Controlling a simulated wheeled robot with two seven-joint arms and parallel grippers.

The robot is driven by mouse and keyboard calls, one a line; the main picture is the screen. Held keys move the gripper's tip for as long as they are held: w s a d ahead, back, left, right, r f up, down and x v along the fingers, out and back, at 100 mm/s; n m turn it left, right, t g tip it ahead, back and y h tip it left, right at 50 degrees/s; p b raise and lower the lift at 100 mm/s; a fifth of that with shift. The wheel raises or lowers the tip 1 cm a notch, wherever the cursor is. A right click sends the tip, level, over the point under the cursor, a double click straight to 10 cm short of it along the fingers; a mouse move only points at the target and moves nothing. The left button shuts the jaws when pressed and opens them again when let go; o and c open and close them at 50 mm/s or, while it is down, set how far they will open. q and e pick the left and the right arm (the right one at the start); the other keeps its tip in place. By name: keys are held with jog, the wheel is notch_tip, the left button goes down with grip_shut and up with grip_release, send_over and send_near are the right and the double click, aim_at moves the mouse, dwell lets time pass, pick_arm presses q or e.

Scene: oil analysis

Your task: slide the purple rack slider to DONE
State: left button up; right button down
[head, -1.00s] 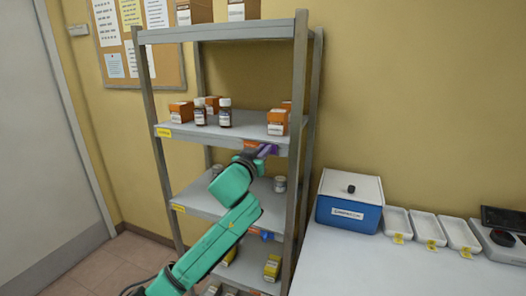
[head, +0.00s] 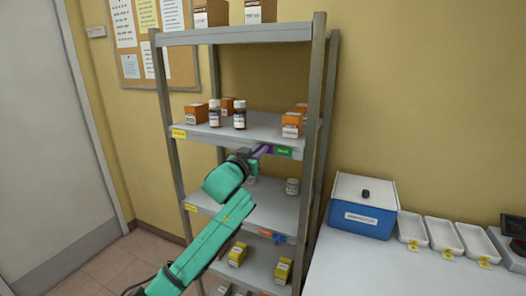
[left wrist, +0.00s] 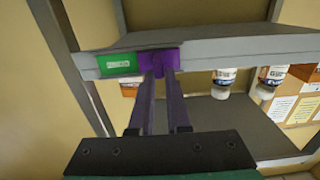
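The purple rack slider (head: 261,151) sits on the front edge of the upper middle shelf (head: 225,136). A green label (head: 284,152) shows just right of it; its text is too small to read. In the left wrist view, the slider (left wrist: 158,58) is at the top centre, with the green label (left wrist: 119,63) exposed on its left. My left gripper (head: 254,153) reaches the slider from the front. In the left wrist view, the fingers (left wrist: 158,75) are close together on the slider's knob. My right gripper is not in view.
Orange boxes (head: 292,125) and brown bottles (head: 239,114) stand on the shelf above the gripper. A blue slider (head: 279,238) with an orange label is on a lower shelf. A blue-and-white box (head: 362,215) and white trays (head: 411,229) stand at right.

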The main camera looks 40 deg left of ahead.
pick_arm(q)
jog(key=o, duration=0.4)
jog(key=shift+a+f, duration=0.1)
jog(key=shift+a, duration=0.15)
jog(key=shift+c, duration=0.2)
jog(key=shift+a, duration=0.1)
jog(key=p+v, duration=0.7)
jog(key=v, duration=0.7)
jog(key=shift+s+d, duration=0.25)
jog(key=shift+s, duration=0.1)
